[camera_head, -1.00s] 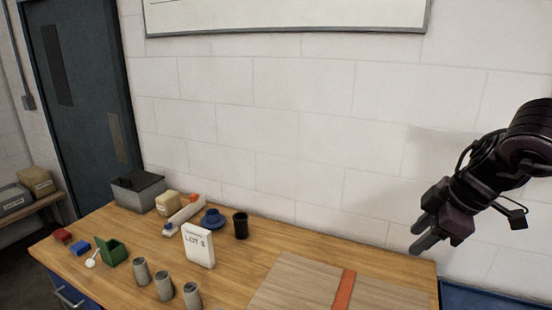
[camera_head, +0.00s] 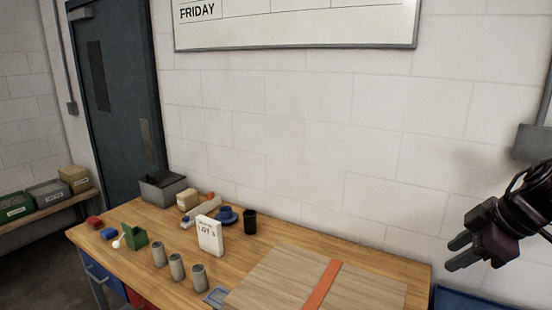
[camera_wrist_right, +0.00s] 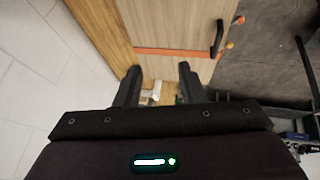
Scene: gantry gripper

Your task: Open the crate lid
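The crate lid (camera_head: 278,276) is a pale wooden panel with an orange strip (camera_head: 322,285) across it, at the front right of the workbench. Its near part is cut off by the bottom of the head view. In the right wrist view the lid (camera_wrist_right: 165,22) shows beyond my fingers, with the orange strip and a black handle (camera_wrist_right: 218,38) near its edge. It looks flat and closed. My right gripper (camera_head: 452,255) is open and empty, held in the air to the right of the lid and apart from it. My left gripper is not in view.
Several grey cylinders (camera_head: 177,267), a white sign (camera_head: 210,236), a black cup (camera_head: 250,222), a blue saucer and cup, a green box (camera_head: 134,236) and a grey bin (camera_head: 162,188) stand left of the lid. A wall is behind the bench (camera_head: 375,268).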

